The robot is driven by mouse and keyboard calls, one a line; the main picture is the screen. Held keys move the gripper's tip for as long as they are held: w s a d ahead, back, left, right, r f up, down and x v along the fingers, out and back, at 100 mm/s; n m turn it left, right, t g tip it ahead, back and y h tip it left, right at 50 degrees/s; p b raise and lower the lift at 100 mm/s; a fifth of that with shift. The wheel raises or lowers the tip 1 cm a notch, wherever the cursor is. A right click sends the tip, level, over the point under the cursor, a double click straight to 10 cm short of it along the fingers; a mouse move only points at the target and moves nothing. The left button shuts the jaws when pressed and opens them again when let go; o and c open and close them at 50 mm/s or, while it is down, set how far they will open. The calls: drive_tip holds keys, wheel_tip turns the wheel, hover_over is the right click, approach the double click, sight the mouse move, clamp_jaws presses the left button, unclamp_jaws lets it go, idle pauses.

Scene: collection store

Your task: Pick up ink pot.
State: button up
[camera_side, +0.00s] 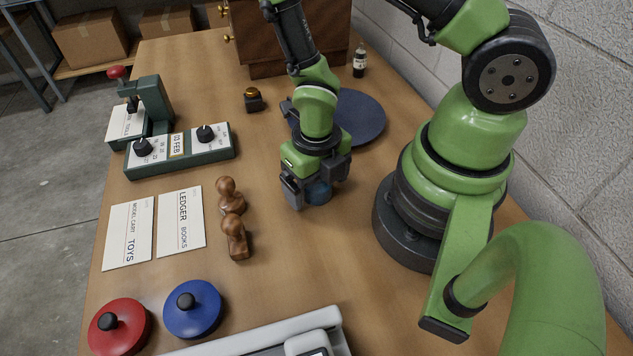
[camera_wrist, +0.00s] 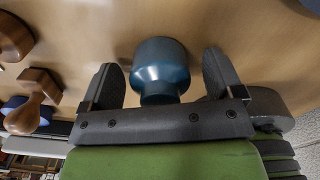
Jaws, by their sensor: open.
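A small blue pot (camera_side: 319,194), which looks like the ink pot, stands upright on the wooden table to the left of my arm's base. My gripper (camera_side: 317,190) points down over it with its jaws open, one finger on each side. In the wrist view the blue pot (camera_wrist: 160,68) sits between the two spread fingers of my gripper (camera_wrist: 160,72), with a visible gap on both sides. In the side view the gripper hides its upper part.
A dark blue disc (camera_side: 362,118) lies behind the gripper. Two wooden stamps (camera_side: 236,238) and two cards (camera_side: 181,220) are to the left. Red (camera_side: 120,328) and blue (camera_side: 193,309) round tins lie in front.

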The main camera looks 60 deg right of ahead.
drive_tip(key=shift+c, duration=0.2)
drive_tip(key=c, duration=1)
drive_tip(key=shift+r, duration=0.15)
drive_tip(key=shift+c, duration=0.2)
